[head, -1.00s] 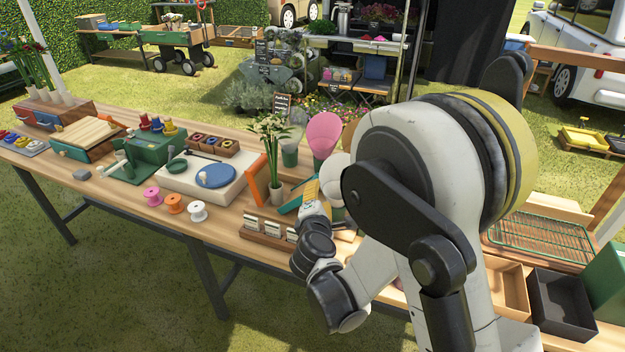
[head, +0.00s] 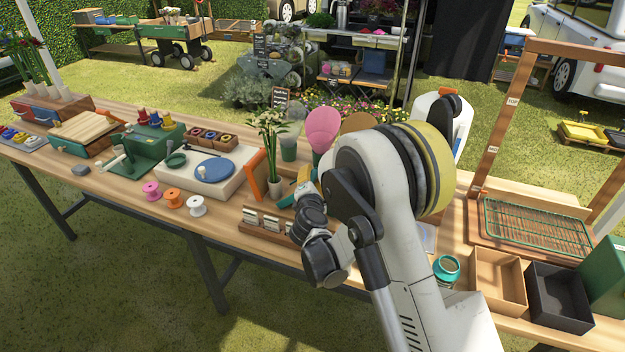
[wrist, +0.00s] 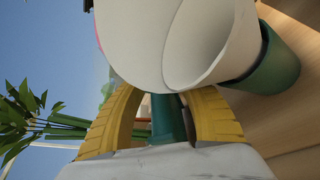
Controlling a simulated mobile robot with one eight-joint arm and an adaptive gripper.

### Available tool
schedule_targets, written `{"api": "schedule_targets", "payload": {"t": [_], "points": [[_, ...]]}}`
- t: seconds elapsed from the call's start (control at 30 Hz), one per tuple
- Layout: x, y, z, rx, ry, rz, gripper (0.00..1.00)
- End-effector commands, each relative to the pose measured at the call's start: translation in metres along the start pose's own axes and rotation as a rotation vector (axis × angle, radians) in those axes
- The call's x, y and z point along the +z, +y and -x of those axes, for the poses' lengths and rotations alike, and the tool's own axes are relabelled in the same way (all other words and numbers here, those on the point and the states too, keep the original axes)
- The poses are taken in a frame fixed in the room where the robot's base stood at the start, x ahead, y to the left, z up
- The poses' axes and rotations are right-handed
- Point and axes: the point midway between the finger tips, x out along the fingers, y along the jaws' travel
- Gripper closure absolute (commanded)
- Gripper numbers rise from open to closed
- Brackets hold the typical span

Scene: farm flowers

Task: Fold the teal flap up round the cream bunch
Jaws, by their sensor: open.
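My gripper (wrist: 163,120) is open, its two yellow fingers apart on either side of a narrow teal piece that looks like part of the teal flap (wrist: 168,117). I cannot tell whether they touch it. A large cream rolled shape, apparently the cream bunch (wrist: 190,40), fills the top of the wrist view just beyond the fingers. A dark green-teal pot (wrist: 280,62) stands behind it. In the head view, a yellow finger (head: 303,176) shows above my wrist, and a teal edge (head: 286,201) lies just left of it. My arm hides the rest of the bunch there.
Tall cream-white flowers (head: 268,128) stand in a pale vase (head: 276,188) close left of my gripper, beside an orange upright (head: 254,174). A wooden card holder (head: 262,228) lies in front. A teal tin (head: 446,268) is at right.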

Motion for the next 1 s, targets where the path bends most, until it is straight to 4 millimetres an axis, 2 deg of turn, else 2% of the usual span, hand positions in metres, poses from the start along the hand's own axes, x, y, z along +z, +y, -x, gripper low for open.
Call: {"api": "schedule_targets", "payload": {"t": [0.23, 0.37, 0.4, 0.77, 1.0], "points": [[0.0, 0.0, 0.0, 0.0, 0.0, 0.0, 0.58], [0.0, 0.0, 0.0, 0.0, 0.0, 0.0, 0.98], [0.0, 0.0, 0.0, 0.0, 0.0, 0.0, 1.0], [0.0, 0.003, 0.0, -0.005, 0.0, 0.013, 1.0], [-0.003, 0.017, -0.002, -0.043, 0.002, 0.106, 1.0]]}}
